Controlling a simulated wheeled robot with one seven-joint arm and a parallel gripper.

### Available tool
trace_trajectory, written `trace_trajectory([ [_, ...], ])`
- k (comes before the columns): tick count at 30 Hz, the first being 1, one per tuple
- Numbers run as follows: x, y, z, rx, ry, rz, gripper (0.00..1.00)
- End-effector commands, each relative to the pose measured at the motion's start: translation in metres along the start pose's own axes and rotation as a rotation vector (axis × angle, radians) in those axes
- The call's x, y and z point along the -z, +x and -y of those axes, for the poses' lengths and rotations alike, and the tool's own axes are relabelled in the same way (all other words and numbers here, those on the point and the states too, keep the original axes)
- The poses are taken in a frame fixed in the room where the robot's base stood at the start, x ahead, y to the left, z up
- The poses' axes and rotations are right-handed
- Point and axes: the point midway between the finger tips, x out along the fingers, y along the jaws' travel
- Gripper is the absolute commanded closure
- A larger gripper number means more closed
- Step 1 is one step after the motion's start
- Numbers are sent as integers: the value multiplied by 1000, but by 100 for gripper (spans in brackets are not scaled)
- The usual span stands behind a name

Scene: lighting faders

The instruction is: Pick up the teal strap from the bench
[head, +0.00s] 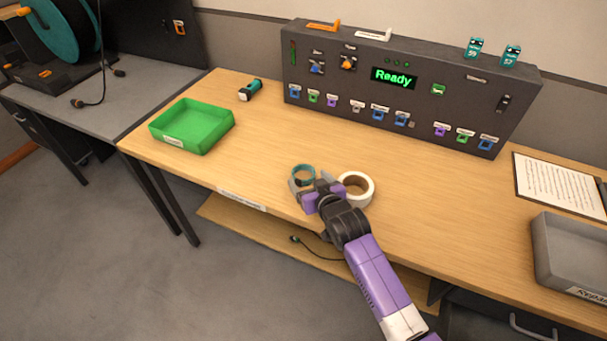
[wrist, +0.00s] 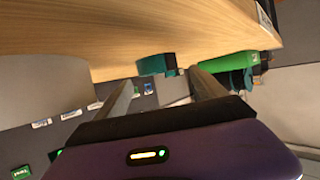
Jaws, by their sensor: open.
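The teal strap (head: 303,172) is a ring-shaped coil on the wooden bench, near its front edge in the head view. My gripper (head: 309,182) is low over the bench, right at the strap. Its fingers are apart, and the strap shows just beyond and between them. In the wrist view, which is upside down, a teal block-like shape that looks like the strap (wrist: 155,65) lies between the open fingertips (wrist: 162,79). I cannot tell whether either finger touches it. Part of the strap's lower side is hidden by my gripper.
A green tray (head: 192,145) and a teal-and-black tool (head: 250,91) are at the left. A dark fader console (head: 345,98) is behind; a grey tray (head: 545,265) is at the right.

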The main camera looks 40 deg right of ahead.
Motion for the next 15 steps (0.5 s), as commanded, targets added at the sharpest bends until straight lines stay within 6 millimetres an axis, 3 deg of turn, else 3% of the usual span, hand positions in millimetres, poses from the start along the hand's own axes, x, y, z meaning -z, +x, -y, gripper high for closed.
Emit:
trace_trajectory([
  [9,1,39,-2,-1,0,-1,19],
  [15,0,45,-2,-1,0,0,19],
])
